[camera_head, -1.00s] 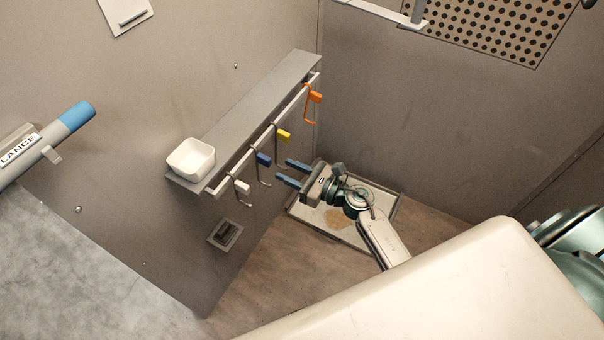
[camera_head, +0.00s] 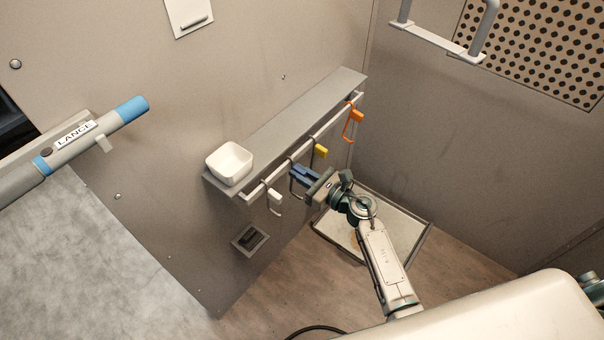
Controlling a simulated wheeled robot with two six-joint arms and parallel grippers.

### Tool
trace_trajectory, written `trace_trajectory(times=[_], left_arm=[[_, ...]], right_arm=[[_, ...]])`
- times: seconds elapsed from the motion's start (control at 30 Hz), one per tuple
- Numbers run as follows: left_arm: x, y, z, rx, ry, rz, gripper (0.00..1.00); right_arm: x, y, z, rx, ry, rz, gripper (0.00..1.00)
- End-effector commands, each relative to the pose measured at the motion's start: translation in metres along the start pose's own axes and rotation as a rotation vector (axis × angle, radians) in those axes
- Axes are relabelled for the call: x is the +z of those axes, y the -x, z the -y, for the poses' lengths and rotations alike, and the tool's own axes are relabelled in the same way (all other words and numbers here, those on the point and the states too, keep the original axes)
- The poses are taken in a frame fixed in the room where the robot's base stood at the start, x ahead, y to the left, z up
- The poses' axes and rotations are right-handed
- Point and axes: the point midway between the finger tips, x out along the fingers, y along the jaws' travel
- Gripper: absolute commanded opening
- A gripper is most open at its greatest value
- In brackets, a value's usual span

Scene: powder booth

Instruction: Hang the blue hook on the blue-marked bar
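The blue hook (camera_head: 293,188) hangs on the rail under the grey shelf, between a white hook (camera_head: 275,202) and a yellow hook (camera_head: 320,151). Its thin wire shows, while its blue tag is mostly covered by my fingers. My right gripper (camera_head: 303,175) is at the tag, its blue fingers close together and seemingly shut on it. Fingers and tag are alike in colour, so the contact is hard to see. A grey bar (camera_head: 437,40) stands out at the top right; I see no blue mark on its visible part. My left gripper is not in view.
The shelf (camera_head: 300,115) carries a white bowl (camera_head: 229,163) at its near end. An orange hook (camera_head: 355,116) hangs at the rail's far end. A lance (camera_head: 85,145) with a blue tip is at the left. A shallow tray (camera_head: 405,230) lies on the floor below my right arm.

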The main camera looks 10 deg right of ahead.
Motion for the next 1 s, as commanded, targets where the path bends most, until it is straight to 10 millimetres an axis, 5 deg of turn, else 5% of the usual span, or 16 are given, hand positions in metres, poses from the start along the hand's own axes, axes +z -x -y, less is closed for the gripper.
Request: trace_trajectory(times=[1.0], left_arm=[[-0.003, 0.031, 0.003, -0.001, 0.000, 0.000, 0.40]], right_arm=[[0.038, 0.004, 0.000, 0.000, 0.001, 0.000, 0.00]])
